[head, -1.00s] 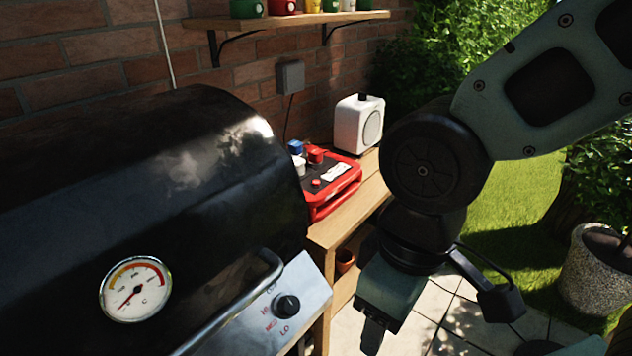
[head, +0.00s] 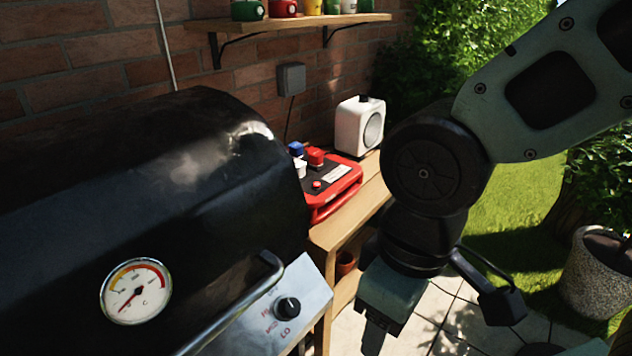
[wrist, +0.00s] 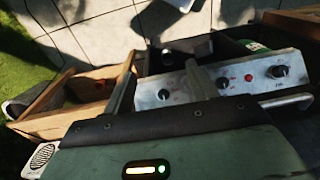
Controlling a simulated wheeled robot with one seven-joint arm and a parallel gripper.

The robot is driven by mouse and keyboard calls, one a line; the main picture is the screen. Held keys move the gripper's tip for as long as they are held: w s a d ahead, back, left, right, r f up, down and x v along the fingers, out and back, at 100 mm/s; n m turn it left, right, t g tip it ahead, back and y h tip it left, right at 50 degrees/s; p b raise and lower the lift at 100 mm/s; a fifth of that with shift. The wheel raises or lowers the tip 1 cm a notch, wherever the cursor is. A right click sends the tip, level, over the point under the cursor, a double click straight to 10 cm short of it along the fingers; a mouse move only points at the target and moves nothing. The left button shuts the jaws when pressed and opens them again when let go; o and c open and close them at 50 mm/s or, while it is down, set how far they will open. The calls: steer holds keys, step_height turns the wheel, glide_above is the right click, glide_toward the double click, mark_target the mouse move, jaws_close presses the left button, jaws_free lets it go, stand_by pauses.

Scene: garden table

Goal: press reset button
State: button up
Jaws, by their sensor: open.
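A red button box (head: 345,186) lies on the wooden side table, with a small round red button (head: 317,184) on its dark top. Larger red, blue and white parts stand at its back left. In the wrist view a small round red spot (wrist: 249,78), a button or a light, sits among black knobs on the grill's silver panel (wrist: 148,97). My gripper (head: 373,345) points down in front of the side table, apart from the box and the grill; its tips run to the bottom edge. In the wrist view my open gripper (wrist: 160,82) has its two fingers apart, with nothing held.
The black grill (head: 150,170) fills the left, with a metal handle (head: 235,305) along its front. A white speaker-like box (head: 358,125) stands behind the red box. A shelf (head: 290,22) with mugs hangs on the brick wall. A planter (head: 598,280) stands at right.

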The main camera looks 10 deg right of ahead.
jaws_close()
stand_by(1.9)
